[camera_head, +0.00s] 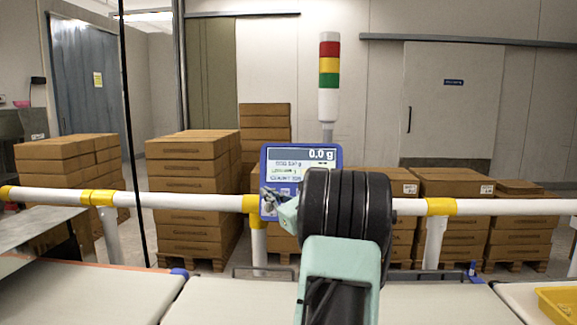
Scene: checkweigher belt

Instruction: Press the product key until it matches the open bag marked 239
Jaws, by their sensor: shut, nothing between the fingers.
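My dark wrist hides the lower right of the display. I cannot tell which key my fingertips face or whether they touch it. No open bag marked 239 shows in this view.
Pale belts (90,291) run along the front. A yellow tray (559,306) sits at the right edge. A signal tower (329,80) and stacked cartons (188,190) stand behind.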

